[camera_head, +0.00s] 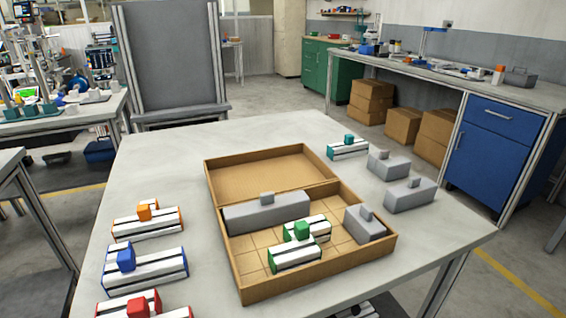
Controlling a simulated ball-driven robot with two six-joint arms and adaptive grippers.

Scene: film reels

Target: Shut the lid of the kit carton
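The kit carton (317,284) is a shallow brown cardboard box on the grey-white table. Its lid (262,176) is open and lies back on the far side, its inner face showing. Inside the carton are a long grey block (266,213) along the far wall, a smaller grey block (364,226) at the right, and two white-and-black modules with green parts, a front one (294,256) and one behind it (318,228). Bare compartment floor shows at the left and front right. Neither of my grippers is in view.
On the table's left lie modules with orange (147,222), blue (145,267) and red (143,306) parts. Right of the lid are a teal-ended module (347,149) and two grey blocks (388,166) (409,196). The table (190,160) is clear around the lid's left side.

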